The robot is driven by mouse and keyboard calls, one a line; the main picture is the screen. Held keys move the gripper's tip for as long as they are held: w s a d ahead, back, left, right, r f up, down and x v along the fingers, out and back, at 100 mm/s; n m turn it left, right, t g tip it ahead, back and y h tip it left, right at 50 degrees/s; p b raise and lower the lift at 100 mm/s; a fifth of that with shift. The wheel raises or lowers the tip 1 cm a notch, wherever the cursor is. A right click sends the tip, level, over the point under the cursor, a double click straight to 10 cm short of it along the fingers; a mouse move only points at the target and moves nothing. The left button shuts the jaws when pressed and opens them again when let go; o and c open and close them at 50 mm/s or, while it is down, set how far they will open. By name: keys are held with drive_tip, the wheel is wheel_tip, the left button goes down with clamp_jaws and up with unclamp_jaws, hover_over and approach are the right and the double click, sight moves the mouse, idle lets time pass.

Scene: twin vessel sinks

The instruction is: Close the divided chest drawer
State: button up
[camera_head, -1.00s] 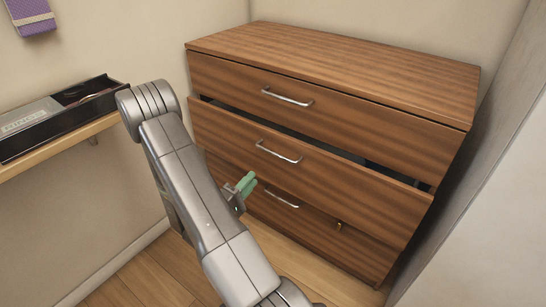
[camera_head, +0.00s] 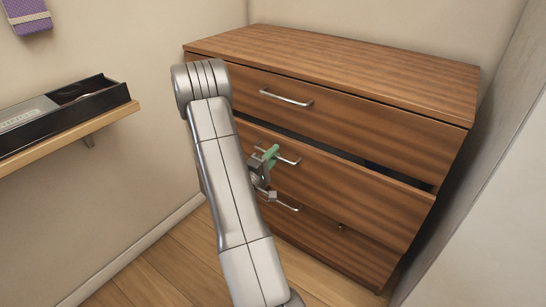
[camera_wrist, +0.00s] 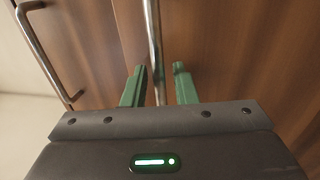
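The wooden chest (camera_head: 330,62) has three drawer fronts stacked one above another. The middle drawer (camera_head: 365,190) stands partly open, with a dark gap along its top edge. Its metal handle (camera_head: 289,159) is partly hidden by my gripper (camera_head: 270,153), which is at the left part of that handle. In the wrist view my gripper (camera_wrist: 159,68) has its two green fingers apart, and a metal handle bar (camera_wrist: 154,40) runs between them in the picture. I cannot tell whether the fingers touch it. The drawer's inside is mostly hidden.
The top drawer (camera_head: 400,118) looks shut. The bottom drawer (camera_head: 320,240) has a handle and a small knob. A wall stands close on the right. A shelf (camera_head: 105,121) with a black tray (camera_head: 60,128) is on the left wall. Floor (camera_head: 150,275) is clear at lower left.

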sight(280, 150)
drive_tip(key=shift+c, duration=0.3)
clamp_jaws()
drive_tip(key=x, duration=0.4)
drive_tip(key=shift+w+f+p, duration=0.1)
drive_tip(key=shift+f+p, duration=0.2)
drive_tip(key=shift+f, duration=0.05)
drive_tip(key=shift+o, duration=0.3)
unclamp_jaws()
drive_tip(key=shift+d, duration=0.1)
drive_tip(key=shift+f, duration=0.1)
